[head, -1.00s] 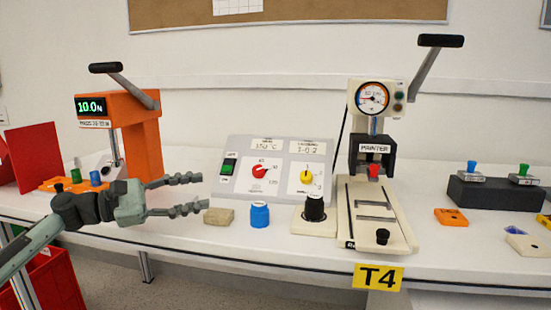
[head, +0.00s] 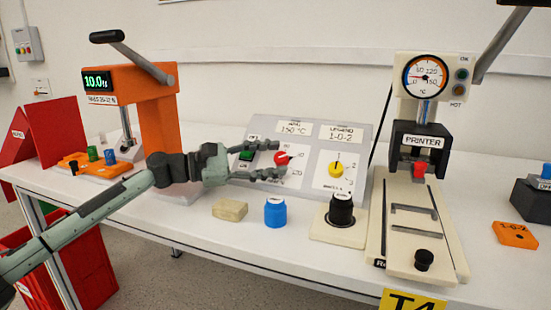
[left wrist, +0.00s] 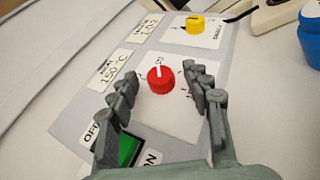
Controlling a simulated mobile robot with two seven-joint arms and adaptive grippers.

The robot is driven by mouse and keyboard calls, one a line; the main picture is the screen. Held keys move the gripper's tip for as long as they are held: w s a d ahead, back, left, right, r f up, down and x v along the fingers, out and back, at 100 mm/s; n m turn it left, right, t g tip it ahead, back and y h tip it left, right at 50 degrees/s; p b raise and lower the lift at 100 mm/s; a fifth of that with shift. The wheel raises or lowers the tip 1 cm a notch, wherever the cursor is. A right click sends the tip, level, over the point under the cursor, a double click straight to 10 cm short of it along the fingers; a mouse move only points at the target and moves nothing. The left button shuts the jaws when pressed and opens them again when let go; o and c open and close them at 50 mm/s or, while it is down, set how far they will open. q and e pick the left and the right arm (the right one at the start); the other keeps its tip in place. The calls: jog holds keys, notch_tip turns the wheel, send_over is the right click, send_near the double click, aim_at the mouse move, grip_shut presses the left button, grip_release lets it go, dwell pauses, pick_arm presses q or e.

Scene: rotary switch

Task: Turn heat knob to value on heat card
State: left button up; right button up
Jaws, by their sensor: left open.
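The red heat knob (head: 283,158) is on the grey control panel (head: 304,125). In the left wrist view the red knob (left wrist: 160,79) sits between and a little beyond my open fingertips, apart from both, its white pointer line towards the panel's label side. The heat card (head: 294,128) above it reads 150 °C; it also shows in the left wrist view (left wrist: 113,71). My left gripper (head: 277,159) is open and empty at the panel, fingers either side of the knob in the head view. My right gripper is not in view.
A yellow knob (head: 336,170) sits right of the red one, and a green switch (head: 246,155) left of it. A beige block (head: 230,209), blue cap (head: 275,212) and black-handled stamp (head: 341,210) stand in front. The printer (head: 421,150) is right, the orange press (head: 150,110) left.

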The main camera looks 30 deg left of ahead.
pick_arm(q)
jog(key=shift+w+d, duration=0.35)
jog(key=shift+w, duration=0.1)
